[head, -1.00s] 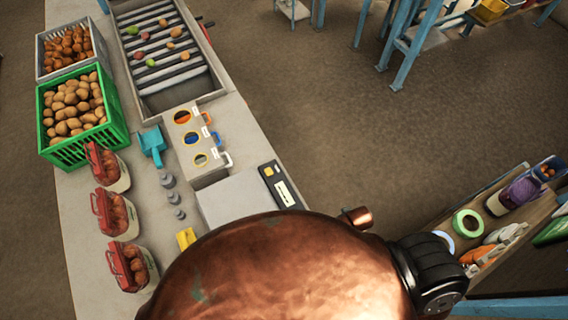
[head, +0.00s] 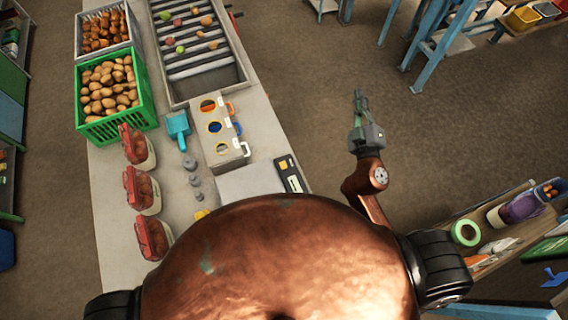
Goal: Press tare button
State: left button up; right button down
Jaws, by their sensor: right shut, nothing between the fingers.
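The scale's pale plate (head: 248,181) lies on the bench, its near part hidden behind my copper-coloured body. Its dark panel (head: 294,182) on the plate's right side carries a light display and a yellow-orange square button (head: 284,163) at the far end. I cannot read a tare label at this size. My right gripper (head: 359,97) is shut and empty, pointing away from me. It appears over the floor, right of the bench and apart from the scale. My left gripper is not in view.
A box with round holes and mugs (head: 218,140) stands beyond the scale. Grey weights (head: 193,180), a blue scoop (head: 178,127) and red-lidded jars (head: 145,190) lie left. A green potato crate (head: 113,92) and a roller tray (head: 205,88) are farther back.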

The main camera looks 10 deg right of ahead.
jog(key=w+a+r+n+t+y, duration=0.25)
jog(key=a+r+n+y, duration=0.35)
jog(key=a, duration=0.4)
jog(key=s+a+f+n+g+y, duration=0.1)
jog(key=a+f+n+g+y, duration=0.15)
jog(key=a+n+y, duration=0.35)
jog(key=s+a+f+n+g+y, duration=0.2)
jog(key=a+n+g+y, duration=0.15)
jog(key=a+n, duration=0.5)
jog(key=s+a+f+n+g, duration=0.1)
jog(key=a+f+n+g, duration=0.4)
jog(key=f, duration=0.5)
jog(key=d+f+n+g+h, duration=0.1)
jog(key=d+f+g+h, duration=0.1)
jog(key=f, duration=0.5)
jog(key=d+f+n+g+h, duration=0.1)
jog(key=d+f+n+h, duration=0.1)
jog(key=f, duration=0.6)
jog(key=shift+d+f+g+h, duration=0.15)
jog(key=shift+d+g+h, duration=0.3)
jog(key=shift+d, duration=0.75)
jog(key=shift+f, duration=0.1)
